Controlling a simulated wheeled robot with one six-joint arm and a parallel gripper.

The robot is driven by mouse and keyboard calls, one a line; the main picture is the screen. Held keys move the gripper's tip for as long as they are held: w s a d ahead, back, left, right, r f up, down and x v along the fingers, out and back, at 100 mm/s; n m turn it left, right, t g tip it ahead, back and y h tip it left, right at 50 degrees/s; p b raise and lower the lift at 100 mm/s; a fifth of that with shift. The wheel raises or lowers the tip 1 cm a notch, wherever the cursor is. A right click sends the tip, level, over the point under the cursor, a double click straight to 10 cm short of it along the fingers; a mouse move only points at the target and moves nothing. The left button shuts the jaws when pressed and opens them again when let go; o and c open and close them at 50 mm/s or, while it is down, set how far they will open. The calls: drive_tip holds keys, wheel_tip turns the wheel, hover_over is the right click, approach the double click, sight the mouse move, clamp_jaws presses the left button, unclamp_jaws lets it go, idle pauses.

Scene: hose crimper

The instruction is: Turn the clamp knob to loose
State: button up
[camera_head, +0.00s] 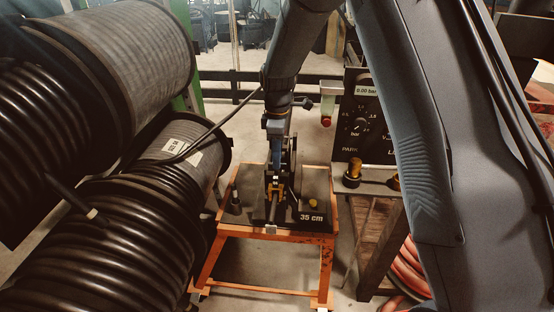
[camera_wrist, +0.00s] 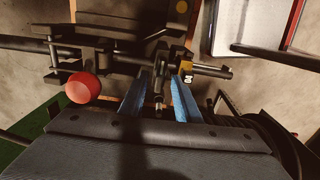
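My gripper (camera_head: 276,158) points down at a black clamping device (camera_head: 290,185) on an orange stand in the head view. In the wrist view its two blue fingers (camera_wrist: 158,102) are apart. A dark upright part (camera_wrist: 158,75) shows between and beyond them, and I see no clear contact. Beside it is a yellow piece (camera_wrist: 185,73) on a black rod. A red ball knob (camera_wrist: 83,87) is left of the fingers, clear of them. I cannot tell which of these is the clamp knob, or its setting; the arm hides part of the device.
The orange stand (camera_head: 275,233) bears a "35 cm" label. Large reels of black hose (camera_head: 150,225) fill the left. Red hose (camera_head: 408,268) lies beneath.

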wheel_tip(320, 180, up, 6)
drive_tip(key=shift+r+b, duration=0.25)
drive_tip(key=shift+b, duration=0.45)
